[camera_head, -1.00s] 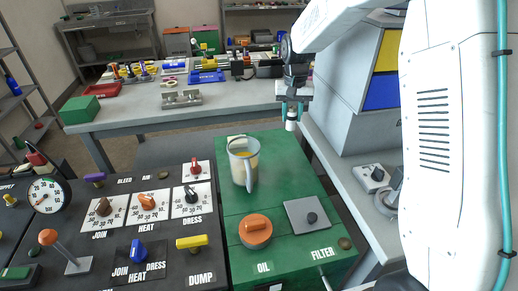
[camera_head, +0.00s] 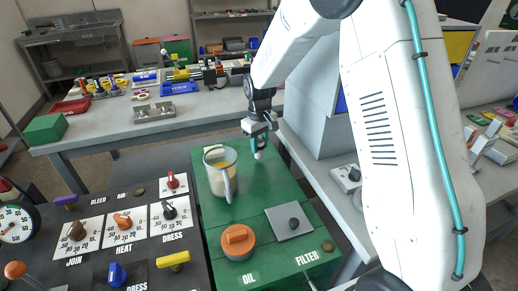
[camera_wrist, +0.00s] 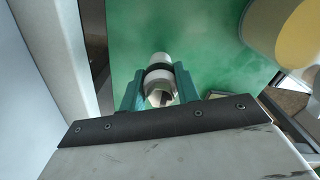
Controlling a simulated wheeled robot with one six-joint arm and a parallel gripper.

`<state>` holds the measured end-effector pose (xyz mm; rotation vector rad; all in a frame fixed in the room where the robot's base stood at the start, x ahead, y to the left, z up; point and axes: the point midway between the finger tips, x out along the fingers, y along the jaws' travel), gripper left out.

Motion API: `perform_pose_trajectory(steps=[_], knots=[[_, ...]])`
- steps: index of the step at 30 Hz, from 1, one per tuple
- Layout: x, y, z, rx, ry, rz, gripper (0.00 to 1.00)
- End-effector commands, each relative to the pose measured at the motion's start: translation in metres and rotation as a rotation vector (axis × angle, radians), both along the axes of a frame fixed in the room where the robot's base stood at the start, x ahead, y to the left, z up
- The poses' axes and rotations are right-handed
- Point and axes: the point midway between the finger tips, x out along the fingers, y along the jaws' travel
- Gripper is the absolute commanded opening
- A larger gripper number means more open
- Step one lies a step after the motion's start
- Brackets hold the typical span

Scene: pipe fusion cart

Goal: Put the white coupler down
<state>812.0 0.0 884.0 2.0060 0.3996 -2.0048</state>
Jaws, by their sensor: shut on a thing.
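The white coupler (camera_wrist: 159,59) is between the two teal fingers of my gripper (camera_wrist: 159,90) in the wrist view. In the head view the coupler (camera_head: 259,154) shows as a small white end below my gripper (camera_head: 261,140). My gripper is shut on it and points down over the green cabinet top (camera_head: 262,185), near its back right edge. Whether the coupler touches the green top I cannot tell. Part of the coupler is hidden by the fingers.
A clear jug (camera_head: 221,178) with yellowish contents stands left of my gripper. A grey workbench (camera_head: 205,104) with tools stands behind. Green surface between them is bare.

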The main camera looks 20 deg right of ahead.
Motion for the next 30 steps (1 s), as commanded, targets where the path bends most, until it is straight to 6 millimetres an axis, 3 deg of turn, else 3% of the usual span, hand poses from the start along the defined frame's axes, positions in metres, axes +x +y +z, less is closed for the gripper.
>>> perform_pose_trajectory(steps=[4, 14, 15, 17, 26, 30], knots=[[0.0, 0.0, -0.02, 0.0, 0.002, -0.001, 0.0], [0.0, 0.0, -0.023, 0.0, 0.001, -0.001, 0.0], [0.0, 0.0, -0.024, 0.0, 0.001, -0.001, 0.34], [0.0, 0.0, -0.023, 0.0, 0.001, -0.001, 0.51], [0.0, 0.0, -0.022, 0.0, 0.0, -0.001, 0.53], [0.0, 0.0, -0.011, 0.0, -0.002, -0.001, 0.53]])
